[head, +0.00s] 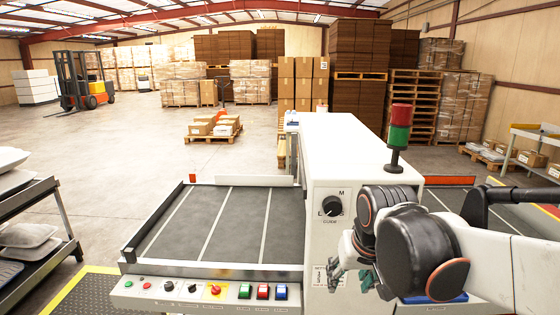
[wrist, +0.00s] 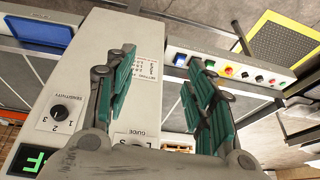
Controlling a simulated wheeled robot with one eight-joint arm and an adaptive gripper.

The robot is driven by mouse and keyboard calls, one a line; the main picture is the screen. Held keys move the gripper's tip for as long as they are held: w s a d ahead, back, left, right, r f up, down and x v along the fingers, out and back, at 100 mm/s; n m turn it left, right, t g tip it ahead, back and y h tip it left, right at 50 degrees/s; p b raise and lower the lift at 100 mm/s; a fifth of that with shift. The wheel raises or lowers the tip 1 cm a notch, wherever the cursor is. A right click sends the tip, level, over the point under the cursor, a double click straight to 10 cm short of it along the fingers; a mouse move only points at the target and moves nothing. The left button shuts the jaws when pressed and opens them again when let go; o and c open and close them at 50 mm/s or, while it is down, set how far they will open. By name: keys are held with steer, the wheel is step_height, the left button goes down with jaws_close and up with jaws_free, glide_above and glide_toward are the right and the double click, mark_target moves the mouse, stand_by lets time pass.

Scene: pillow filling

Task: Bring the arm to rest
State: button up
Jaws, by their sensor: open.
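My gripper (wrist: 160,90) is open and empty in the wrist view, its two green-padded fingers spread apart. Behind the fingers the wrist view shows the white machine housing (wrist: 72,75) with dials and a green lit display. In the head view my arm is folded at the right, in front of the white machine housing (head: 345,150). The gripper in the head view (head: 350,275) is mostly hidden behind my arm, with only a little grey and green showing near the front of the housing.
A grey conveyor (head: 215,225) with a button panel (head: 215,292) lies left of the housing. A red and green signal light (head: 399,130) stands on the housing. A rack with pillows (head: 30,235) is at far left. The floor beyond, with pallets and a forklift (head: 82,82), has open room.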

steer(key=s+d+t, duration=0.2)
steer(key=s+d, duration=0.3)
steer(key=s, duration=0.8)
steer(key=shift+s+f+t, duration=0.15)
steer(key=shift+t, duration=0.15)
